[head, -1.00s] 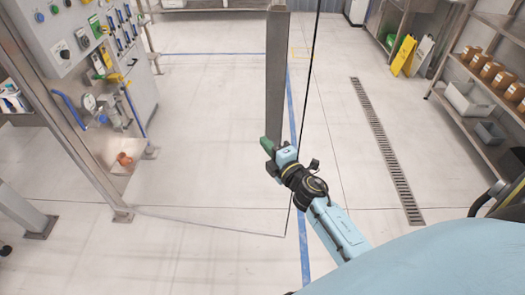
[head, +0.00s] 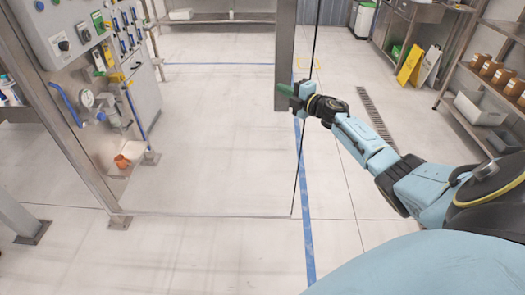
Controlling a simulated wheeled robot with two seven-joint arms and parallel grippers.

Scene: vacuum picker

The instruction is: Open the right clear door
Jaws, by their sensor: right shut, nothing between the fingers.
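The right clear door (head: 215,165) is a see-through panel. It runs from the steel post (head: 62,108) at the left to a thin dark free edge (head: 299,150) at the right, and the floor and cabinet show through it. A wide upright steel bar (head: 285,45) shows near the free edge. My right gripper (head: 286,89) has green fingertips and is shut and empty. It overlaps the bar's lower part, close to the door's free edge. I cannot tell whether it touches. My left gripper is not in view.
A control cabinet (head: 85,60) with hoses stands at the left behind the panel. Metal shelves (head: 475,85) with jars and bins stand at the right, near yellow floor signs (head: 410,62). A drain grate (head: 378,120) crosses the floor. The floor ahead is open.

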